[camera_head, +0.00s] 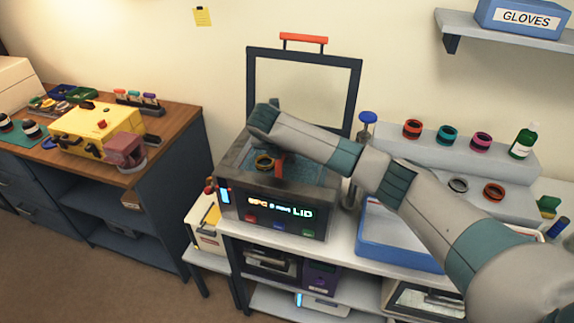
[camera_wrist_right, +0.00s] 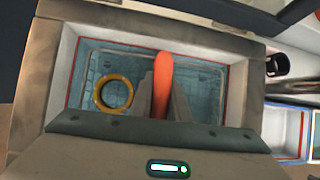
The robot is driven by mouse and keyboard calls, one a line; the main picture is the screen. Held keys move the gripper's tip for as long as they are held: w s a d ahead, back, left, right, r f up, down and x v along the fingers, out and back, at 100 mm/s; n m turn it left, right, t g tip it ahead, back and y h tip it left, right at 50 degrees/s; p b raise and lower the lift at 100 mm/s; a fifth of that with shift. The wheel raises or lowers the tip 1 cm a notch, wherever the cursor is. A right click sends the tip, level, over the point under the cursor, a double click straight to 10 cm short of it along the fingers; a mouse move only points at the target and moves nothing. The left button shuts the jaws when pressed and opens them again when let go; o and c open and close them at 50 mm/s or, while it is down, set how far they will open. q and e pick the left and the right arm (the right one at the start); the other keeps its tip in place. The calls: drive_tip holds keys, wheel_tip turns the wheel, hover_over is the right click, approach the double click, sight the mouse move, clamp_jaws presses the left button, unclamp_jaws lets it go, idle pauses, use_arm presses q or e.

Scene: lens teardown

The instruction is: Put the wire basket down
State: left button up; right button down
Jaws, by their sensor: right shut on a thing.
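The wire basket (camera_head: 308,170) is inside the open tank of the cleaner (camera_head: 240,180), and its mesh also shows in the right wrist view (camera_wrist_right: 205,82). A yellow ring (camera_head: 264,163) lies in the basket, left of the handle; it also shows in the wrist view (camera_wrist_right: 113,92). The basket's upright orange handle (camera_wrist_right: 162,78) is between the fingers of my right gripper (camera_wrist_right: 163,100), which is shut on it. I cannot tell whether the basket touches the tank floor. My left gripper is out of view.
The cleaner's framed lid (camera_head: 305,52) stands open behind the tank. A blue tray (camera_head: 385,253) and a stepped rack (camera_head: 440,160) with several coloured rings are to the right. A wooden desk (camera_head: 180,125) with a yellow device (camera_head: 95,135) is to the left.

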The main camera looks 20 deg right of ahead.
sight(288, 166)
drive_tip(key=shift+f+p, duration=0.3)
drive_tip(key=shift+f, duration=0.3)
drive_tip(key=shift+f+p, duration=0.3)
drive_tip(key=shift+f, duration=0.9)
drive_tip(key=c, duration=1.7)
unclamp_jaws()
drive_tip(key=shift+f, duration=0.1)
drive_tip(key=shift+o, duration=0.2)
drive_tip(key=b+v, duration=0.2)
drive_tip(key=v, duration=1)
drive_tip(key=shift+b, duration=0.4)
